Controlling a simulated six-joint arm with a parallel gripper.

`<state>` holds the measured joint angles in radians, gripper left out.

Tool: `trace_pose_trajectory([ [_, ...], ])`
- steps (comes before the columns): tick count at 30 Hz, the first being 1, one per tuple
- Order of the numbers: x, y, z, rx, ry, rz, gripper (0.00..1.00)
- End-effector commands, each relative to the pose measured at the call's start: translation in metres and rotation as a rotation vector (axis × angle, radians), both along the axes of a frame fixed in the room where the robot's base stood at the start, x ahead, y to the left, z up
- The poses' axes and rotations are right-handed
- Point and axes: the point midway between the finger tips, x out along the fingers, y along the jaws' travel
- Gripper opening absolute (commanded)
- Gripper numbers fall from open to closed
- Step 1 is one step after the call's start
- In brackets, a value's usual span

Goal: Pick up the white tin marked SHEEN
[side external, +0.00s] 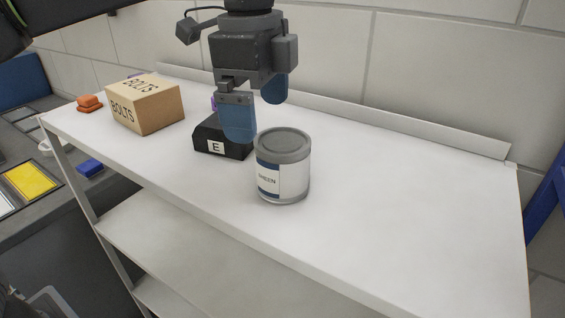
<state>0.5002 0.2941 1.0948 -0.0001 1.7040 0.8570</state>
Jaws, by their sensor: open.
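The white tin marked SHEEN (283,168) stands upright on the white shelf top, with a grey lid and a blue and white label facing the camera. My gripper (256,108) is open, with two blue fingers pointing down. It is above and a little to the left of the tin in the side view, apart from its label. The near finger overlaps a black block marked E in the picture. I cannot tell the exact depth between the fingers and the tin. Nothing shows between the fingers.
The black block marked E (208,141) sits left of the tin, with something purple behind the near finger. A BOLTS box (150,108) and an orange object (89,103) stand farther left. The shelf top (420,210) is clear to the right. A raised lip and wall run behind.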

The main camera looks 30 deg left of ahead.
Motion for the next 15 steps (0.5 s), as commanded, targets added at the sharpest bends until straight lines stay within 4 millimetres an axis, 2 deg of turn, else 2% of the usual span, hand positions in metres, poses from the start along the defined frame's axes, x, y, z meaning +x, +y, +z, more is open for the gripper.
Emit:
trace_pose_trajectory([
  [1, 0.003, -0.013, -0.002, 0.009, 0.014, -0.052, 1.0],
  [3, 0.004, -0.023, -0.003, 0.018, 0.028, -0.107, 1.0],
  [6, 0.004, -0.031, -0.004, 0.026, 0.04, -0.15, 1.0],
  [15, 0.004, -0.032, -0.026, 0.028, 0.042, -0.159, 1.0],
])
